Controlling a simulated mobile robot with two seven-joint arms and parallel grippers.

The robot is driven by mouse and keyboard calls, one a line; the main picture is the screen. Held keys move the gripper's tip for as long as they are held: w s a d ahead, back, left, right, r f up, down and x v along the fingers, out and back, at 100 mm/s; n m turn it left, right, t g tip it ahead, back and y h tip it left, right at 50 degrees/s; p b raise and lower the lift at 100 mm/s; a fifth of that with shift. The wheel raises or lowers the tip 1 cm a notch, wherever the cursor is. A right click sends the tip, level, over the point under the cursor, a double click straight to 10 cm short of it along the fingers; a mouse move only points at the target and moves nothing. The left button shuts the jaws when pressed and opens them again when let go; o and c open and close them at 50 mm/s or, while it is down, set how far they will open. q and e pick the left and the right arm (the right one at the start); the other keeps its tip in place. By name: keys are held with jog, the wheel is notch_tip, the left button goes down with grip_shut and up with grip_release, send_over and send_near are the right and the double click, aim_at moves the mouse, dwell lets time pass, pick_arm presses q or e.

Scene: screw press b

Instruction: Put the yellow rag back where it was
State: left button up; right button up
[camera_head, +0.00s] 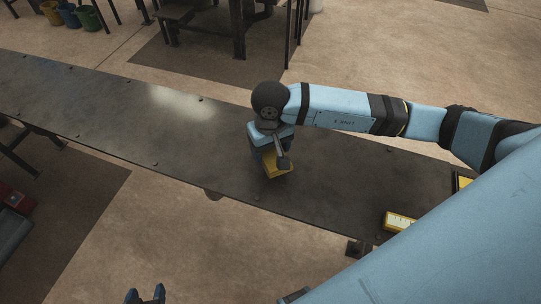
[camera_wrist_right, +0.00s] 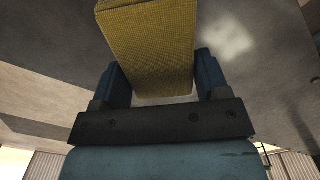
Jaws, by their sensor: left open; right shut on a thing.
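The yellow rag (camera_head: 279,171) is a block-like folded shape over the dark metal bench (camera_head: 130,110). My right gripper (camera_head: 271,156) is shut on the rag, above the middle of the bench near its front edge. In the right wrist view the rag (camera_wrist_right: 150,45) sits between the two blue fingers (camera_wrist_right: 160,82) and sticks out past their tips. I cannot tell whether the rag touches the bench top. My left gripper (camera_head: 145,294) is open and empty at the bottom edge of the head view, over the floor and away from the bench.
A yellow box with a pale top (camera_head: 400,221) lies at the bench's right front, close to my arm. The bench's left half is clear apart from bolt heads. Coloured buckets (camera_head: 69,17) and another table (camera_head: 205,17) stand behind. A red container (camera_head: 14,198) is at far left.

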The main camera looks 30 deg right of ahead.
aim_at(271, 159)
notch_tip(271, 159, down, 4)
jog(key=shift+f, duration=0.25)
jog(key=shift+f, duration=0.2)
jog(key=o, duration=1)
jog(key=shift+r, duration=0.1)
